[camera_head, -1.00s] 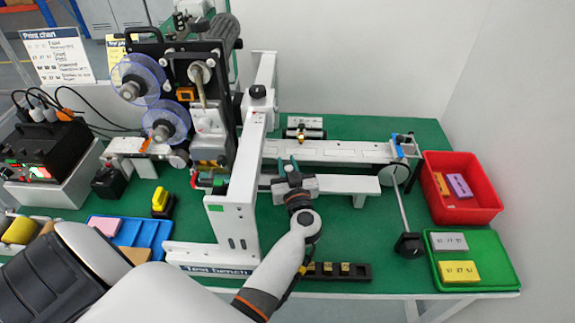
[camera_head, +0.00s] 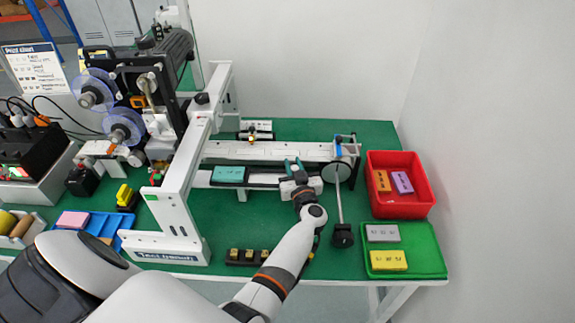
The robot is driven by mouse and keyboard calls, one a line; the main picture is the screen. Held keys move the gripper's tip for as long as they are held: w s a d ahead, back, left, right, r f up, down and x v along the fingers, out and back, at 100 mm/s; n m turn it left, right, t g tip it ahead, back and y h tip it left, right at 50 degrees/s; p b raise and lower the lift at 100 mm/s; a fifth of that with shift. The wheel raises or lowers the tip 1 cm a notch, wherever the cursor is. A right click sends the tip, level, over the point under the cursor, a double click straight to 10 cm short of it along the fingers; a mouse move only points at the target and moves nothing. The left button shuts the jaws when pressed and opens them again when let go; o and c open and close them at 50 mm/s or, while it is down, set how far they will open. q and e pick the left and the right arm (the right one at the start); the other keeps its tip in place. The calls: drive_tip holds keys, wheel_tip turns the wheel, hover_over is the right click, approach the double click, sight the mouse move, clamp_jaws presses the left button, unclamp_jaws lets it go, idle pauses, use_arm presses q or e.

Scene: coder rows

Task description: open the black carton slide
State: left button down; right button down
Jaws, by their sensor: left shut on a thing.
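The black carton slide (camera_head: 262,180) lies along the white rail in front of the printing machine and carries a teal carton (camera_head: 229,174). The slide is out to the right of the white frame post, and its left part and the carton show clear of the post. My left gripper (camera_head: 294,168) is shut at the slide's right end, on what looks like its handle. The fingers hide the handle itself. My right gripper is not in view.
A red bin (camera_head: 400,207) with an orange and a purple block, and a green tray (camera_head: 430,262) with a grey and a yellow block, stand at the right. A thin upright rod (camera_head: 339,205) stands just right of my gripper. A black strip (camera_head: 248,257) lies in front.

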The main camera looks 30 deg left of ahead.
use_arm(q)
drive_tip(key=shift+w+d, duration=0.35)
drive_tip(key=shift+d, duration=0.15)
drive_tip(key=shift+w+d, duration=0.15)
drive_tip(key=shift+d, duration=0.15)
drive_tip(key=c, duration=1.2)
unclamp_jaws()
drive_tip(key=shift+f, duration=0.1)
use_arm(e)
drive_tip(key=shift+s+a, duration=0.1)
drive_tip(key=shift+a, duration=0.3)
